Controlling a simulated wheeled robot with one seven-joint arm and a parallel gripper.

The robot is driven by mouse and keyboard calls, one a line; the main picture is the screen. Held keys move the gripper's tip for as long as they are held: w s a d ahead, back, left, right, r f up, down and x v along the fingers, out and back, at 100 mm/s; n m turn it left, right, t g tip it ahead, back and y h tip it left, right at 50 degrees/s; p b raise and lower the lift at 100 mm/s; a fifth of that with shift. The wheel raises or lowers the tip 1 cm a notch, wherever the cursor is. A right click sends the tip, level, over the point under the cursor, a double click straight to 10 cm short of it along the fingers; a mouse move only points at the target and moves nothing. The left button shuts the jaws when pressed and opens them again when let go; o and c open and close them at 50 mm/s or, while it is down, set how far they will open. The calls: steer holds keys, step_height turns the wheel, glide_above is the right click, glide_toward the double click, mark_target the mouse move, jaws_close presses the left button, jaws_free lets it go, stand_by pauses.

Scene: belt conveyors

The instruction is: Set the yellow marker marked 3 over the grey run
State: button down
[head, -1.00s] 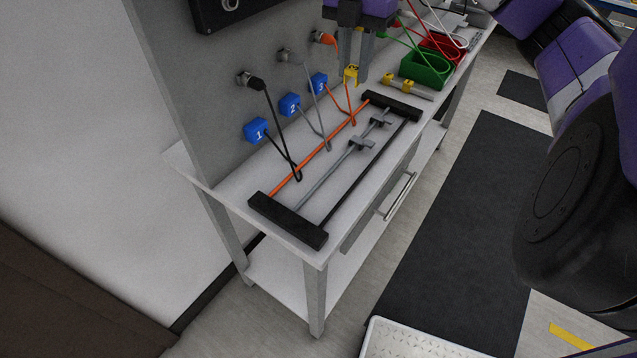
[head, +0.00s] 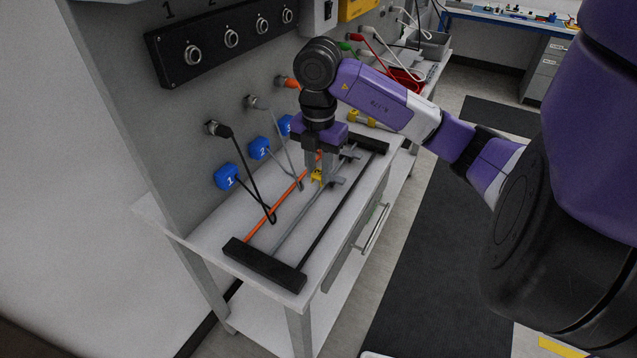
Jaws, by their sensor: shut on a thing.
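My gripper (head: 318,180) is shut on a small yellow marker (head: 317,177), its fingers pointing down at the rack on the bench. The number on the marker is too small to read. The grey run (head: 287,236) is the middle of three runs, between the orange run (head: 291,188) and the black run (head: 334,225). The marker appears at the grey run, on its orange side in the picture, near a grey clip (head: 337,181). I cannot tell whether it touches the run. My gripper hides part of the orange run and the far part of the grey run.
Black end blocks hold the runs at the near end (head: 264,266) and far end (head: 372,146). Other yellow markers (head: 361,119) lie behind the rack.

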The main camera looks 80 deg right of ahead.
mark_target(318, 191)
steer(key=shift+f, duration=2.1)
steer(key=shift+f, duration=0.1)
steer(key=shift+f, duration=0.15)
steer(key=c, duration=1.2)
jaws_free()
step_height(318, 191, up, 12)
steer(key=shift+r, duration=0.25)
